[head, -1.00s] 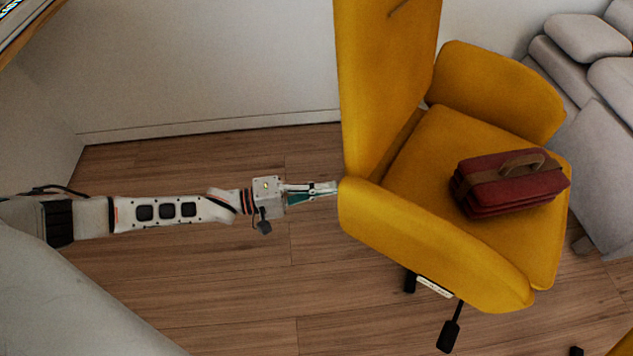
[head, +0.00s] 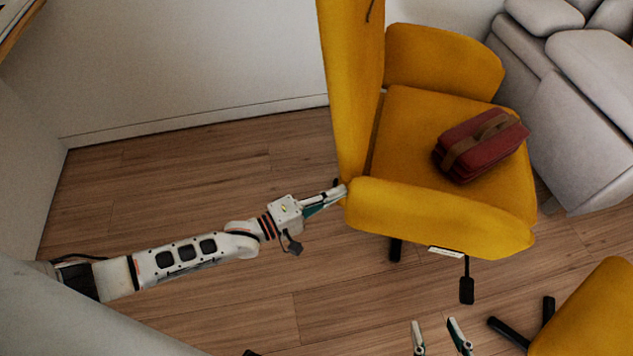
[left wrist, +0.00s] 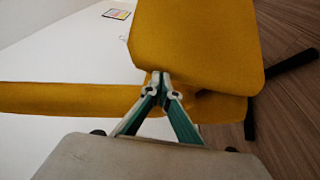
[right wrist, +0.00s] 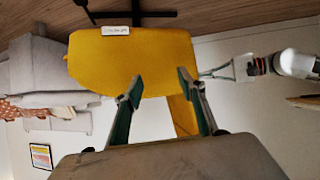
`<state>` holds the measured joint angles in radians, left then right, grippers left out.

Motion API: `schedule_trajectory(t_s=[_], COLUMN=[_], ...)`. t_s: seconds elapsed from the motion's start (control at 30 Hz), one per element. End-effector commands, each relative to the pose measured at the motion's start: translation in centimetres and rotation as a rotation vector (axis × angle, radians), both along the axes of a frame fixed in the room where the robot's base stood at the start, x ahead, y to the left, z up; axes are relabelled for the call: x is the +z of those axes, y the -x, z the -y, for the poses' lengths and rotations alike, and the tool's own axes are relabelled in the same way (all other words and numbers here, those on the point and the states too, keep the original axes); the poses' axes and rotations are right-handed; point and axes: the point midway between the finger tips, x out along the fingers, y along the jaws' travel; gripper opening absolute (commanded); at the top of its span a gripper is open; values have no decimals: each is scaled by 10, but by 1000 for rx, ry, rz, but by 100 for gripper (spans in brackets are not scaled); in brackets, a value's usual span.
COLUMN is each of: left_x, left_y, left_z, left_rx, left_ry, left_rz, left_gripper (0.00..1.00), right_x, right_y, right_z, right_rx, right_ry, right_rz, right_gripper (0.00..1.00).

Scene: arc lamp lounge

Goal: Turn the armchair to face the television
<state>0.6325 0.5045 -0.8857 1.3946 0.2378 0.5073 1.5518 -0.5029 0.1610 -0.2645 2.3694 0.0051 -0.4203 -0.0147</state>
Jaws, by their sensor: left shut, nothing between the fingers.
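The yellow armchair (head: 440,215) stands in the middle right of the head view, its tall back on the left and its seat opening to the right. A dark red bag (head: 485,148) with a brown strap lies on its seat. My left gripper (head: 342,190) is shut and empty, its tips at the corner where the armrest meets the back. In the left wrist view the tips (left wrist: 158,80) meet the yellow upholstery (left wrist: 195,45). My right gripper (head: 438,330) is open and empty near the bottom edge, apart from the chair. No television can be made out.
A grey sofa (head: 590,110) stands close behind the chair at the right. Another yellow piece (head: 590,315) with black legs is at the bottom right. A white wall (head: 200,60) runs behind. Wood floor (head: 180,160) left of the chair is clear.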

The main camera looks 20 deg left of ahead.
Motion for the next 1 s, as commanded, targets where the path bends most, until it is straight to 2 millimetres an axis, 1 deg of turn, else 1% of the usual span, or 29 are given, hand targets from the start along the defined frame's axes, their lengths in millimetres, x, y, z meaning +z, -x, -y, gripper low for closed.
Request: schedule_trajectory(t_s=[0.03, 0.07, 0.2, 0.3, 0.4, 0.8, 0.93, 1.0], left_x=[6, 6, 2, 0, -1, -2, -3, -4], left_y=[4, 7, 23, 31, 34, 35, 42, 51], left_z=[10, 15, 45, 60, 67, 66, 59, 52], left_rx=[16, 25, 45, 44, 45, 47, 47, 47], left_ry=[6, 5, 3, -1, -4, -6, -6, -5], left_rz=[2, -1, -6, -9, -9, -10, -10, -12], left_gripper=[0, 0, 0, 0, 0, 0, 0, 0], right_x=[4, 3, -5, -11, -12, -9, -9, -9], right_y=[-2, -1, 4, 8, 8, 6, 6, 6], right_z=[3, 5, 12, 13, 13, 13, 13, 13], right_rx=[1, 1, -2, -1, 0, -4, -3, -3], right_ry=[11, 17, 39, 45, 49, 47, 46, 46], right_rz=[6, 4, -14, -27, -31, -23, -23, -23], right_gripper=[40, 40, 40, 40, 40, 40, 40, 40])
